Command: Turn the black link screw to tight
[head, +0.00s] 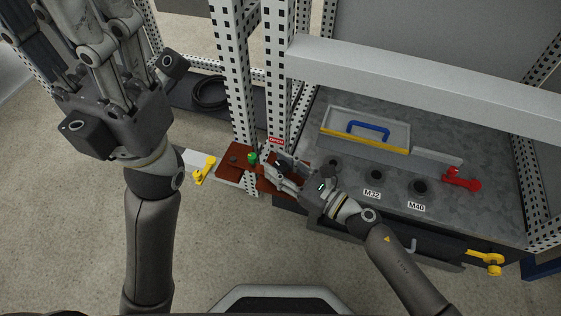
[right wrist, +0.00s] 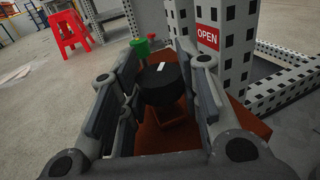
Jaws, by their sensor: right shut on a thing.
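The black link screw (right wrist: 162,82) is a round black knob with a white line on its top, in the right wrist view. It sits over a red-brown plate (right wrist: 170,138). My right gripper (right wrist: 160,88) is shut on the screw, with a finger on each side. In the head view my right gripper (head: 281,168) reaches the plate (head: 236,162) beside the perforated post and hides the screw. My left gripper (head: 98,55) is raised at the upper left, away from the plate. Its fingertips run to the picture's edge, so its opening is unclear.
A green knob (head: 253,158) stands close to my right gripper. Perforated white posts (head: 232,70) rise behind it, with a red OPEN label (right wrist: 207,38).

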